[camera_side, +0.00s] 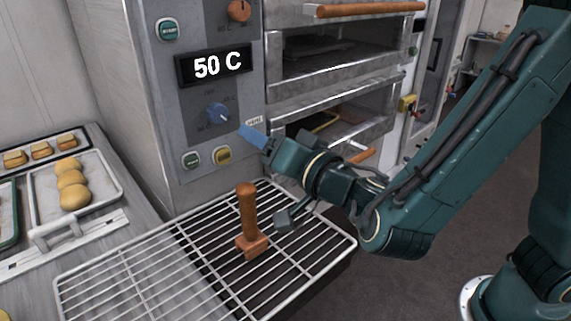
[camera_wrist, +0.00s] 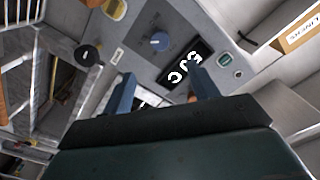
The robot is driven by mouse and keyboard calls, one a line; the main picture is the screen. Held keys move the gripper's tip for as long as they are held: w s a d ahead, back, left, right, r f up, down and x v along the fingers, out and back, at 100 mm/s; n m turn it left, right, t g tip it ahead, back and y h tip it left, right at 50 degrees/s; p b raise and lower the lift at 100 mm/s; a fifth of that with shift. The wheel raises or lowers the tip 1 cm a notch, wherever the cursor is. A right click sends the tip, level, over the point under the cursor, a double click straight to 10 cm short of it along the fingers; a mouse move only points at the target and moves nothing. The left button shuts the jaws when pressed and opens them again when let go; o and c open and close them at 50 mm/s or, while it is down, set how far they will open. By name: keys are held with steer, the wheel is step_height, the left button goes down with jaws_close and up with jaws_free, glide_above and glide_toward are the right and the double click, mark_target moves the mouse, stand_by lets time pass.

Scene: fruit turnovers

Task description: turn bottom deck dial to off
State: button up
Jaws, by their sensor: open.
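The blue dial (camera_side: 217,114) is on the lower part of the grey oven control panel (camera_side: 175,105), below a display (camera_side: 214,65) reading 50 C. Small labels surround the dial, too small to read surely. In the wrist view the dial (camera_wrist: 159,42) shows beyond the fingers, with a pale pointer line; the display (camera_wrist: 188,64) appears rotated and partly hidden by a finger. My gripper (camera_side: 252,137) is to the right of the dial and slightly lower, apart from it. In the wrist view my gripper (camera_wrist: 163,84) is open and empty, its two blue fingers spread.
An orange dial (camera_side: 239,10) is higher on the panel. A wooden-handled tool (camera_side: 247,215) stands on the wire rack (camera_side: 130,268). Trays of baked goods (camera_side: 106,170) are at left.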

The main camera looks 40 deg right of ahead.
mark_target(220, 115)
steer(key=shift+w, duration=0.1)
steer(key=shift+w, duration=6.8)
steer(key=c, duration=1)
